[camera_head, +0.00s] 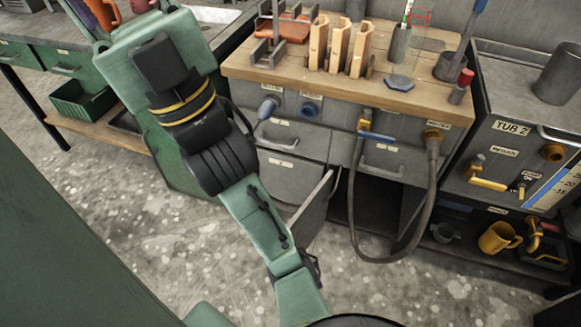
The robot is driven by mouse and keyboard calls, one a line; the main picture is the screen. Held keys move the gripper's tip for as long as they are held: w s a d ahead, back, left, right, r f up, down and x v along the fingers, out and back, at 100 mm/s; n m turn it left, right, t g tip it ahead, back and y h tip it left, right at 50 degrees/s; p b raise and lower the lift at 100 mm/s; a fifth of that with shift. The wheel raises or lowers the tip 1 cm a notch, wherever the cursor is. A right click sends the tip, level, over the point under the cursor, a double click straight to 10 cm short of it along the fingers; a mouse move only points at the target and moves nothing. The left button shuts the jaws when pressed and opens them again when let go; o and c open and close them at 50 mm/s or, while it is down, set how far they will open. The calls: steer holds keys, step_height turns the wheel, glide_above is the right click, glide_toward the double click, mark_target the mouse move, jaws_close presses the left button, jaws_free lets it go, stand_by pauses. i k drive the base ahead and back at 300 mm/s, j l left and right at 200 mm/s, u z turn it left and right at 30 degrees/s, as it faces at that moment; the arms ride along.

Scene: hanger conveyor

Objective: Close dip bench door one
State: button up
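The dip bench (340,82) has a wooden top and a grey front with drawers, knobs and small labels. Below its drawers, a grey door (316,212) stands open, swung out from the front. Its label is not readable, so I cannot confirm its number. A dark opening shows to the right of the door. My green and black arm crosses the left of the view and covers part of the bench's left side and the door's near edge. My gripper is not visible.
A dark hose (433,190) loops down in front of the opening. Tub 2 (510,128) stands at the right, with a yellow mug (498,238) on the shelf below. A green bin (82,102) is at the left. The speckled floor (400,290) before the bench is clear.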

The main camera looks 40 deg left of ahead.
mark_target(306, 223)
steer(key=k+j+z, duration=0.1)
steer(key=j, duration=0.3)
steer(key=k+j+z, duration=0.15)
steer(key=j, duration=0.25)
steer(key=k+j+z, duration=0.1)
steer(key=j, duration=0.25)
steer(key=k+j, duration=0.15)
steer(key=j, duration=0.2)
steer(key=k+j, duration=0.1)
steer(key=j, duration=0.25)
steer(key=k+j+z, duration=0.1)
steer(key=j, duration=0.25)
steer(key=i+j+z, duration=0.35)
steer(key=j, duration=0.3)
steer(key=i+j+z, duration=0.15)
steer(key=j, duration=0.2)
steer(key=k+j+z, duration=0.3)
steer(key=k, duration=0.25)
